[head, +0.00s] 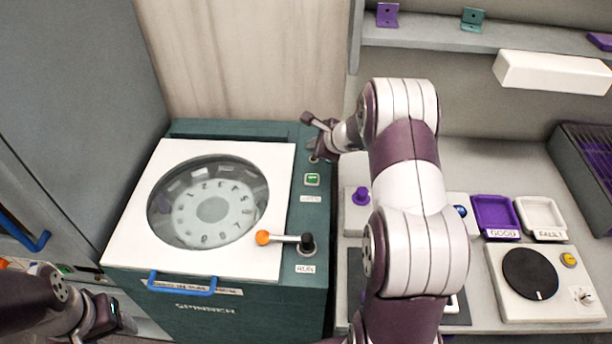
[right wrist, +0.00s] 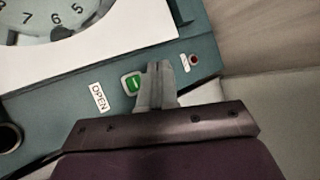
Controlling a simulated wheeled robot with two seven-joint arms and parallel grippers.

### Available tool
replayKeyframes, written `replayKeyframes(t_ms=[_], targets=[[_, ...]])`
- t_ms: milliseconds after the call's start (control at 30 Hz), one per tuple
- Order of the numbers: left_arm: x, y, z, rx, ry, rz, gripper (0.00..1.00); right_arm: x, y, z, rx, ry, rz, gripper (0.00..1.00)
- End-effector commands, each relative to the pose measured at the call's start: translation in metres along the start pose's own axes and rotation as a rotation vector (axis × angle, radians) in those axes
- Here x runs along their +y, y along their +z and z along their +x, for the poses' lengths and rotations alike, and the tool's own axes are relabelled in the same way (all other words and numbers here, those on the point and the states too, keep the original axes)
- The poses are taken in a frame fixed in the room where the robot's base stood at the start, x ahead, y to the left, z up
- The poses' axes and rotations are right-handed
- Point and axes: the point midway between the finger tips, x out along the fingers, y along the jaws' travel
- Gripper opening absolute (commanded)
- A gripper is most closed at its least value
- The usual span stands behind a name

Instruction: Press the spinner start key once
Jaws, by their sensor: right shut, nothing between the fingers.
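The spinner is a teal box with a white lid (head: 132,232) and a round window over a numbered disc. A green key (head: 312,180) is on its right-hand strip, above a small label; in the right wrist view the green key (right wrist: 133,84) bears a white bar, beside an OPEN label (right wrist: 99,97). My right gripper (head: 315,157) is shut and empty above the strip, just behind the key. In the right wrist view its fingertips (right wrist: 160,68) show beside the key, between it and a red round spot (right wrist: 194,60). Contact cannot be told. My left gripper (head: 102,318) is at lower left, its jaws unclear.
An orange-knobbed lever (head: 263,238) on a black pivot crosses the lid edge. A blue handle (head: 182,287) is on the spinner's front. Right of my arm are a purple tray (head: 495,215), a white tray (head: 540,214) and a black disc unit (head: 529,273). A shelf (head: 460,38) is above.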

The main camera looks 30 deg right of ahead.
Motion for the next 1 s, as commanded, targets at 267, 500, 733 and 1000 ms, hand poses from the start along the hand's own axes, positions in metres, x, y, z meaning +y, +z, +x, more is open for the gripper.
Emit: replayKeyframes(t_ms=[267,500,733,1000], targets=[[0.0,0.0,0.0,0.0,0.0,0.0,0.64,0.001,0.0,0.0,0.0,0.002,-0.001,0.0],[0.0,0.001,0.01,0.0,0.0,0.0,0.64,0.008,-0.007,0.009,0.001,0.003,-0.002,0.0],[0.0,0.004,0.032,0.0,0.0,0.0,0.64,0.024,-0.022,0.031,0.001,0.004,-0.002,0.0],[0.0,0.008,0.065,0.0,0.0,0.0,0.64,0.043,-0.043,0.058,0.001,0.003,-0.003,0.0]])
